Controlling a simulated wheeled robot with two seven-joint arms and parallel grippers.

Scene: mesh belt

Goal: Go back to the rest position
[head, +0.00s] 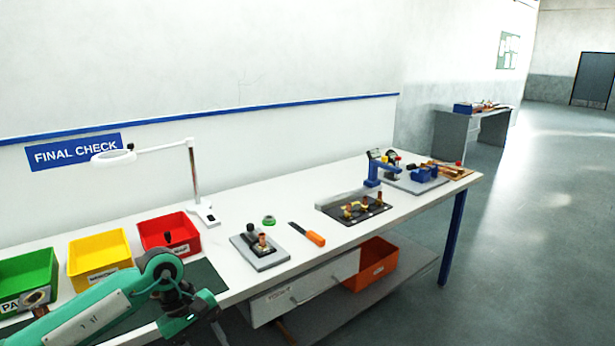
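My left arm comes in at the lower left, and its dark wrist and gripper (203,312) hang at the front edge of the white workbench (250,205), by a dark green mat (207,279). The fingertips are too small and dark to tell whether they are open or shut, and I see nothing clearly held. My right gripper is not in view. A red bin (180,248) behind my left wrist holds a dark object. A yellow bin (100,270) and a green bin (22,275) stand to its left, the green one partly covered by my arm.
A grey plate with small parts (262,255), an orange-handled tool (313,237), a green ring (269,220) and a black tray (353,212) lie on the bench. A magnifier lamp (193,170) stands behind. An orange bin (375,265) sits below. The floor at right is clear.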

